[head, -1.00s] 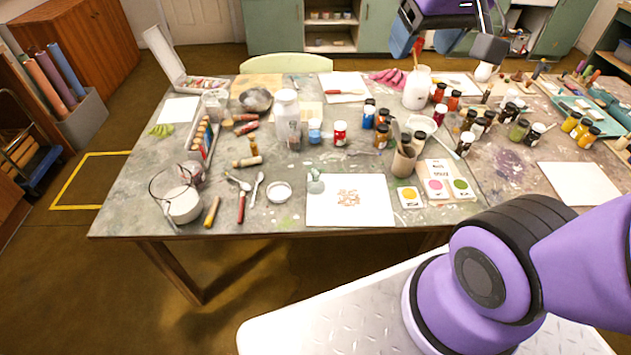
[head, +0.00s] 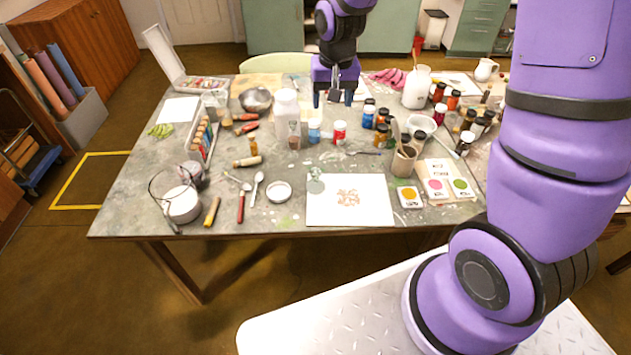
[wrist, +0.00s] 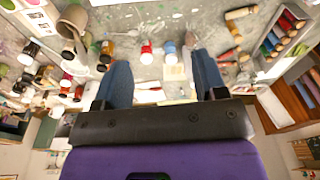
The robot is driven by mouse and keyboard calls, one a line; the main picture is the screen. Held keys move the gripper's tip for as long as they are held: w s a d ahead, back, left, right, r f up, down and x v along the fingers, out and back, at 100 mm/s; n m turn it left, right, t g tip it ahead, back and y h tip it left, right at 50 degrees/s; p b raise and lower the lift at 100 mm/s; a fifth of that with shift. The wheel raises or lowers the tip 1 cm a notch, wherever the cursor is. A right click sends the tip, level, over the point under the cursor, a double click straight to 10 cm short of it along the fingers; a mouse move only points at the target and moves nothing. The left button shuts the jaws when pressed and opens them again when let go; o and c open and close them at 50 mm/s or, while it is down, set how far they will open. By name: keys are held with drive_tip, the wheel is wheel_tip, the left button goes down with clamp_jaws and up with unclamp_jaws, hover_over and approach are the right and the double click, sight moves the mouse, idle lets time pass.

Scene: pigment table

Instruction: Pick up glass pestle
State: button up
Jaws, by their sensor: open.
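The glass pestle (head: 316,182) looks like a small, pale greenish, see-through piece. In the head view it stands at the upper left corner of a white sheet (head: 370,208) with an orange-brown drawing, near the table's front edge. I cannot make it out in the wrist view. My gripper (head: 333,98) is open and empty, pointing down above the back middle of the table, beyond the pestle and well apart from it. Its two blue fingers also show in the wrist view (wrist: 162,75), spread wide.
A red jar (head: 340,132) and a blue jar (head: 314,131) stand between my gripper and the pestle. A tall white bottle (head: 287,112) is left of them.

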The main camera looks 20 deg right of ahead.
drive_tip(key=m+g, duration=0.1)
hover_over(315, 170)
wheel_tip(315, 170, down, 14)
drive_tip(key=shift+d+f, duration=0.1)
drive_tip(key=shift+f, duration=5.9)
clamp_jaws()
drive_tip(key=shift+r, duration=0.1)
drive_tip(key=shift+r, duration=0.4)
wheel_tip(315, 170, up, 3)
drive_tip(key=shift+f, duration=0.1)
drive_tip(key=s+r, duration=0.1)
drive_tip(key=s, duration=1.5)
